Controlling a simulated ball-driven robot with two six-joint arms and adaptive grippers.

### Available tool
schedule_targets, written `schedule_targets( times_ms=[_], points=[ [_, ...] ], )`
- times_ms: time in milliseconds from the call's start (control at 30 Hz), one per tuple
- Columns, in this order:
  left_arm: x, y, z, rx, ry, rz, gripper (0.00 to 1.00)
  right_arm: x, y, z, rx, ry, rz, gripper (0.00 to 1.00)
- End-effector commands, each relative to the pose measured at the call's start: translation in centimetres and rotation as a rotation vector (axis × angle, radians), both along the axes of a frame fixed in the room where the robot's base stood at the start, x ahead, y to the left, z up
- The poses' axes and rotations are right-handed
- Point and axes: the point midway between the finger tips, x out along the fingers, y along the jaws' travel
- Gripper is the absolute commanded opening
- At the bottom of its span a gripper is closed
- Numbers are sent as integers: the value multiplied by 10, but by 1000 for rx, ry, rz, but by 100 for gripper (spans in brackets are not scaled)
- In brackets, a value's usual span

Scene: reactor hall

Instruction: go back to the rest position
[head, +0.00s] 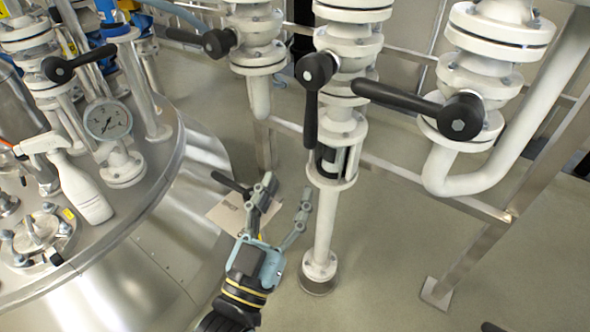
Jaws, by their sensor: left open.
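My left gripper (283,208) shows at the bottom centre of the head view. Its two light-blue fingers are spread apart, with nothing seen between them. It hangs in front of the floor, left of the lower part of the middle white valve pipe (324,225). A pale card or sheet with dark print (228,214) shows behind the left finger; I cannot tell what it is fixed to. My right gripper is not in view.
A steel vessel (150,250) fills the left, with a white spray bottle (72,180) and a pressure gauge (107,120) on top. White valve pipes with black handles (311,100) stand behind, along a steel frame (470,255). Open floor (385,270) lies at lower right.

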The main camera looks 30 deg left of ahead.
Motion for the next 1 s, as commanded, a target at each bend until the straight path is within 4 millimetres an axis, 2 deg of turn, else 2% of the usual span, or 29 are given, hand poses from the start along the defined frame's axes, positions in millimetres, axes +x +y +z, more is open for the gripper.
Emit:
schedule_targets(
  times_ms=[567, 667, 767, 867, 900, 967, 1000],
  points=[
    [-4, 0, -1, 0, -1, 0, 45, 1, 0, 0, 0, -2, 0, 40],
    [-3, 5, 7, 18, -1, -9, 45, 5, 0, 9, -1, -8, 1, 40],
    [-12, 14, -31, 53, 138, -45, 45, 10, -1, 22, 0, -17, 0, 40],
    [-31, 24, -99, 70, 388, -85, 45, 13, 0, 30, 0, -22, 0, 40],
    [-44, 30, -130, 73, 504, -99, 45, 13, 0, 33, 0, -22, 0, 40],
    [-69, 41, -174, 76, 678, -113, 45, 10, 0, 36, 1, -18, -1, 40],
    [-88, 48, -201, 76, 792, -119, 45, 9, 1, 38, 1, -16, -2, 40]
  ],
)
